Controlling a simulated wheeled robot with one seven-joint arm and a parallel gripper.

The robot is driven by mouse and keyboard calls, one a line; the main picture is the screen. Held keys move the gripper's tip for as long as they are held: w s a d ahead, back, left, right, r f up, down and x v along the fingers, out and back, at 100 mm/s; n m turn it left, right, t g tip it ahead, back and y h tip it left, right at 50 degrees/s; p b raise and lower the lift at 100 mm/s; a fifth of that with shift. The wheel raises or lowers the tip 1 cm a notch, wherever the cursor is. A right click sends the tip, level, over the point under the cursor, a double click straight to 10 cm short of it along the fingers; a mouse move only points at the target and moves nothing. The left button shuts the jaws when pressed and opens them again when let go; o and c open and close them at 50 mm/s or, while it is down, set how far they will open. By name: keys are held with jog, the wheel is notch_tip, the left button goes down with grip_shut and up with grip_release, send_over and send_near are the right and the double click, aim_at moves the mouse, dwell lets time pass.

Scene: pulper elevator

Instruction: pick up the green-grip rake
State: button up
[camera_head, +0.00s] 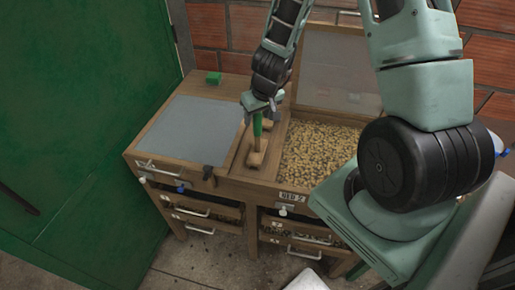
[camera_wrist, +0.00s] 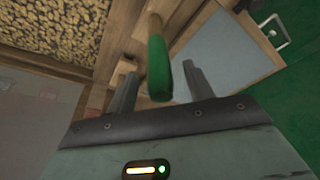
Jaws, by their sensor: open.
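The green-grip rake (camera_head: 257,129) shows in the head view on the wooden strip between the grey panel and the bean-filled bin. In the wrist view its green grip (camera_wrist: 159,68) points toward my gripper, with a wooden part beyond it. My gripper (camera_head: 260,104) is over the rake's grip in the head view. In the wrist view my open gripper (camera_wrist: 160,84) has one finger on each side of the green grip, with gaps visible. Part of the rake's upper end is hidden by my gripper in the head view.
A bin of beans (camera_head: 318,150) lies right of the rake, with a raised clear lid (camera_head: 338,72) behind. A grey panel (camera_head: 190,132) lies left. A small green block (camera_head: 214,77) sits at the back left. A green door (camera_head: 75,120) stands at far left.

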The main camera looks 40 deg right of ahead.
aim_at(257, 136)
jog(key=shift+x, duration=1.4)
jog(key=c, duration=1.1)
jog(key=shift+o, duration=0.2)
jog(key=shift+r, duration=0.15)
